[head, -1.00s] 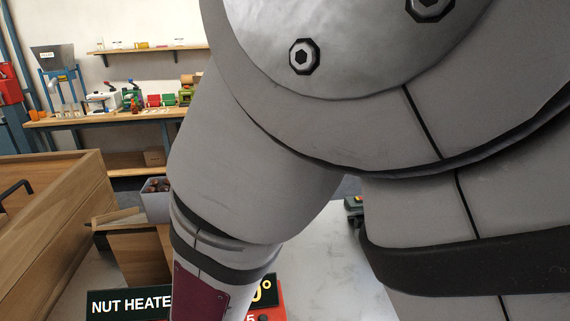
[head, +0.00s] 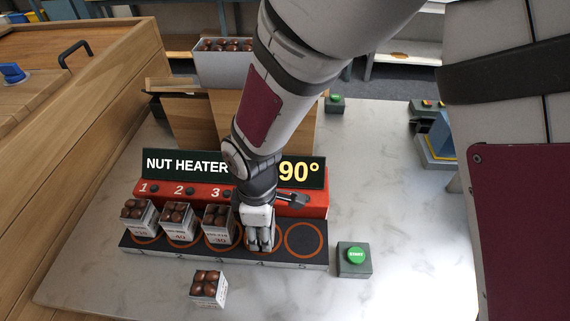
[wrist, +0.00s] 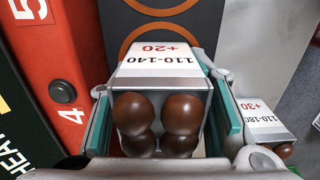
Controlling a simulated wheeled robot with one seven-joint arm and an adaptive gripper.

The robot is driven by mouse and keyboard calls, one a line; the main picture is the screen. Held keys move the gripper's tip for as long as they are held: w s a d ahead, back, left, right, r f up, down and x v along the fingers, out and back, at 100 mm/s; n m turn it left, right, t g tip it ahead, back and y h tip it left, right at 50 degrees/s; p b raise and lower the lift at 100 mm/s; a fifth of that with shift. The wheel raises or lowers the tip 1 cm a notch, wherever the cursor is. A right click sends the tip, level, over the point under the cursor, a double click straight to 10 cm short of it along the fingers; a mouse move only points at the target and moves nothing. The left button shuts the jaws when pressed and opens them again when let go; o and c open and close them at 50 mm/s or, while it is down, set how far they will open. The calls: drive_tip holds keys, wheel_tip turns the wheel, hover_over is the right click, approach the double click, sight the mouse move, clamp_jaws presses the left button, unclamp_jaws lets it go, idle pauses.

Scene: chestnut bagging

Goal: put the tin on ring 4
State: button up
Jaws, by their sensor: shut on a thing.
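My gripper (head: 260,236) is shut on a pale square tin (wrist: 160,72) of chestnuts, marked "110-140" and "+20" in the wrist view. The teal pads lie along two sides of the tin. In the head view my gripper is over the ring 4 (head: 274,263) place on the dark plate, and it mostly hides that ring and the tin. An orange ring edge shows just past the tin in the wrist view. I cannot tell whether the tin touches the plate. Ring 5 (head: 305,255) is bare, to the right of my gripper.
Tins stand on ring 1 (head: 137,217), ring 2 (head: 178,222) and ring 3 (head: 217,223), close left of my gripper. Another tin (head: 208,289) stands in front of the plate. The heater sign (head: 183,164) rises behind. A green button (head: 355,256) stands right.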

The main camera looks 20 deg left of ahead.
drive_tip(key=shift+f, duration=0.1)
drive_tip(key=o, duration=1.2)
drive_tip(key=shift+o, duration=0.2)
